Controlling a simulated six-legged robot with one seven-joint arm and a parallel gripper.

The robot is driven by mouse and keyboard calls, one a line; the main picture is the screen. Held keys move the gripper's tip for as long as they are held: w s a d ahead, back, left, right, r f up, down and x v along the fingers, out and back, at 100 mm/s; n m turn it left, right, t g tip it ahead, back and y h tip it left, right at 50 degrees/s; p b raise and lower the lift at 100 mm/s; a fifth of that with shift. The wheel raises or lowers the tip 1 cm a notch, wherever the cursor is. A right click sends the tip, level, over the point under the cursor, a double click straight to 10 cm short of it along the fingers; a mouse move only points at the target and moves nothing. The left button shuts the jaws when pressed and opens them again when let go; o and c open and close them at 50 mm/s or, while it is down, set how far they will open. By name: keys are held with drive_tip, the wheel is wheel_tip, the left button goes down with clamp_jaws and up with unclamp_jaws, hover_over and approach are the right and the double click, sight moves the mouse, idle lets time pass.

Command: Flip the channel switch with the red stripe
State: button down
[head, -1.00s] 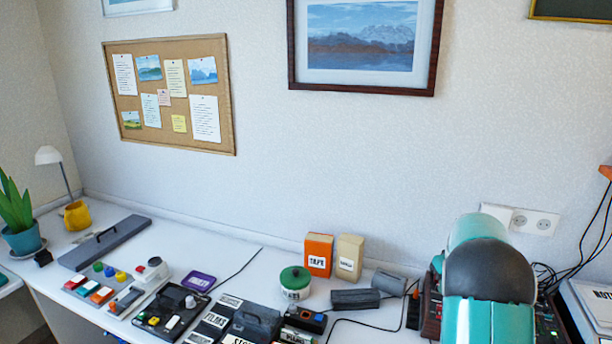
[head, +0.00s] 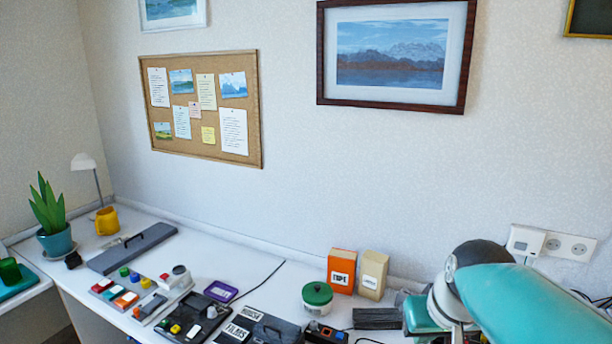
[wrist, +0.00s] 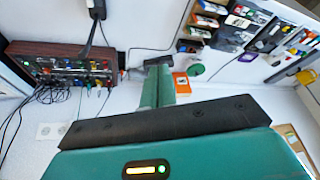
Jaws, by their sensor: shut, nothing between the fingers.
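A dark red-brown console (wrist: 72,70) with rows of coloured knobs and small controls sits at the left of the wrist view, cables trailing from it. It is probably what carries the channel switches; a red stripe is too small to make out. In the head view my arm covers that part of the desk. My gripper (wrist: 158,70) shows in the wrist view as a teal finger pair, shut and empty, to the right of the console and apart from it.
An orange box (head: 341,271), a beige box (head: 373,275) and a green-lidded jar (head: 317,298) stand near the wall. Trays and a dark case (head: 262,327) fill the desk front. A wall socket (head: 570,246) is at right.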

drive_tip(key=s+a+f+t, duration=0.1)
drive_tip(key=s+a, duration=0.3)
drive_tip(key=s, duration=0.5)
drive_tip(key=shift+s+f, duration=0.3)
drive_tip(key=shift+f, duration=0.3)
drive_tip(key=w+d+n+g+y, duration=0.1)
drive_tip(key=w+d+n, duration=0.4)
drive_tip(key=w, duration=0.5)
drive_tip(key=w+d+n+g+y, duration=0.2)
drive_tip(key=w+d, duration=0.6)
drive_tip(key=w, duration=0.3)
drive_tip(key=w+d+f+n+t+y, duration=0.1)
drive_tip(key=w+d+f+n, duration=0.1)
drive_tip(key=d+f, duration=0.3)
drive_tip(key=w+d+f+n+y, duration=0.1)
drive_tip(key=d+f, duration=0.4)
drive_tip(key=d, duration=0.6)
drive_tip(key=w+d+f+n+t+y, duration=0.1)
drive_tip(key=w+d+f+n+y, duration=0.1)
drive_tip(key=d, duration=0.6)
wheel_tip(320, 180, down, 4)
drive_tip(key=w+n, duration=0.1)
drive_tip(key=w, duration=0.1)
drive_tip(key=shift+w+d+r+n+t, duration=0.15)
drive_tip(key=shift+w+d+n+t, duration=0.15)
drive_tip(key=shift+w, duration=0.05)
